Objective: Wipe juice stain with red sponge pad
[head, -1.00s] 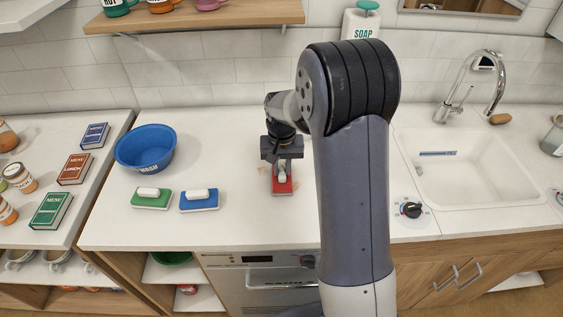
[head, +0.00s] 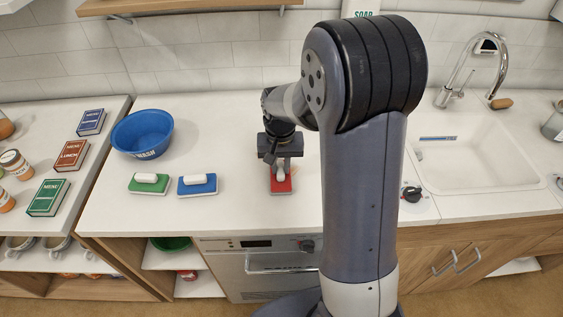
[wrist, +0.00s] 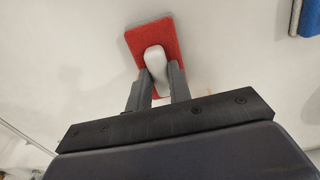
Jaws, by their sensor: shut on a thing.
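The red sponge pad (head: 281,186) lies on the white counter, right of the blue pad. It has a pale grip on top. My gripper (head: 281,172) is above it, with its fingers shut on that grip. In the wrist view the red pad (wrist: 135,45) shows beyond my gripper (wrist: 157,80), one finger on each side of the grip. A faint tan mark (wrist: 211,86) shows on the counter beside the right finger in the wrist view, probably part of the juice stain. The pad and arm hide part of the counter.
A green pad (head: 148,184) and a blue pad (head: 197,185) lie to the left, with a blue wash bowl (head: 142,133) behind them. A sink (head: 475,165) and a dial (head: 412,194) are to the right. The counter's front edge is close.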

